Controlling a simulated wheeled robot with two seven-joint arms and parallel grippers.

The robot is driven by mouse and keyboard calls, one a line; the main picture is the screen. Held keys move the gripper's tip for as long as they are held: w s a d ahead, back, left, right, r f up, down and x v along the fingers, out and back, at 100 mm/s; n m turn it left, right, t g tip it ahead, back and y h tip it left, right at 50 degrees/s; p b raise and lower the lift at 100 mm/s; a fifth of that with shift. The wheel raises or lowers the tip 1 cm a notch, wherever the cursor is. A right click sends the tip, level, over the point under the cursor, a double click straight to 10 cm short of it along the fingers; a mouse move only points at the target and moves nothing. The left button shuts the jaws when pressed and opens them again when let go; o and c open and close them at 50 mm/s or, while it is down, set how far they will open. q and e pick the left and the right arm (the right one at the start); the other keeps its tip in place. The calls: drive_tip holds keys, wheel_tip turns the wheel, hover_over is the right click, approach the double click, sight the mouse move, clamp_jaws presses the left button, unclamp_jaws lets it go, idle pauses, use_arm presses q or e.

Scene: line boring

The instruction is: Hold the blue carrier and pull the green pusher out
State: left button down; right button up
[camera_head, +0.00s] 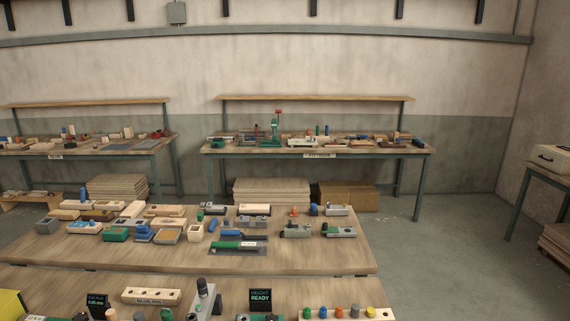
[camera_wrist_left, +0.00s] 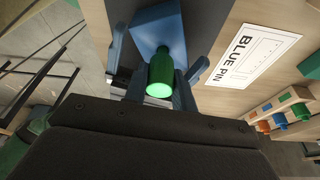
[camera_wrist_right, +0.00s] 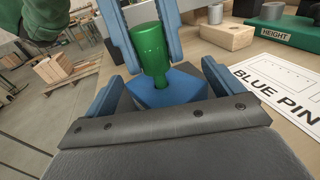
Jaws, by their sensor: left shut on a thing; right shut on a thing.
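The blue carrier (camera_wrist_right: 168,91) is a blue block close in front of my right wrist camera. My right gripper (camera_wrist_right: 160,83) is shut on it, with a finger on each side. The green pusher (camera_wrist_right: 149,48) is a green cylinder whose narrower end meets the carrier. Whether that end is still inside is hard to see. My left gripper (camera_wrist_left: 160,85) is shut on the pusher (camera_wrist_left: 161,74), whose pale green end faces the left wrist camera. The carrier (camera_wrist_left: 153,32) shows beyond it. Neither gripper is visible in the head view.
A white BLUE PIN card (camera_wrist_left: 262,62) lies on the wooden bench beside the parts. A rack with coloured pegs (camera_head: 345,313) and a HEIGHT READY display (camera_head: 261,298) stand on the near bench. Many blocks crowd the table behind (camera_head: 310,258).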

use_arm(q)
drive_tip(key=shift+r, duration=0.2)
drive_tip(key=shift+r, duration=3.1)
use_arm(e)
drive_tip(key=o, duration=0.8)
drive_tip(key=shift+c, duration=0.2)
